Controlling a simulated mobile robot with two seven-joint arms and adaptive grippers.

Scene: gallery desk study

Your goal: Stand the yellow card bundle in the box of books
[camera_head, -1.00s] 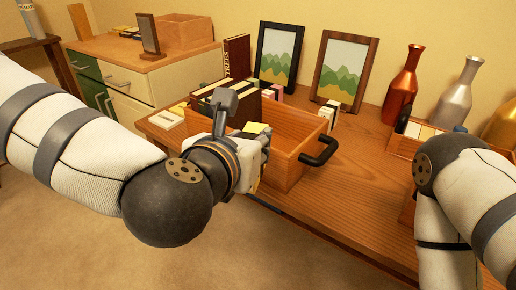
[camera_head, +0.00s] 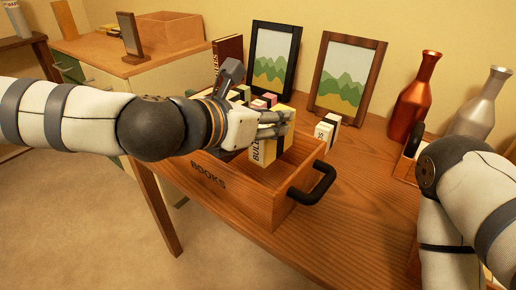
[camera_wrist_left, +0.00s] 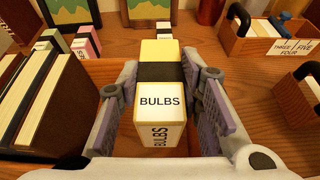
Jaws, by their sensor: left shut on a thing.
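The yellow card bundle, with a dark band and BULBS labels, shows in the head view (camera_head: 264,152) and the left wrist view (camera_wrist_left: 158,90). My left gripper (camera_head: 274,124) is shut on it, one finger on each side (camera_wrist_left: 160,68). The bundle is upright over the right, empty part of the wooden box marked BOOKS (camera_head: 235,196). I cannot tell whether its lower end touches the box floor. Dark books (camera_wrist_left: 45,105) stand in the box left of the bundle in the wrist view; my arm mostly hides them in the head view. My right gripper is out of view.
A white card bundle with a dark band (camera_head: 325,132) stands behind the box. Pink and green bundles (camera_wrist_left: 86,42) are nearby. Two picture frames (camera_head: 343,78) and a red bottle (camera_head: 413,95) stand behind. The box's black handle (camera_head: 314,187) sticks out right.

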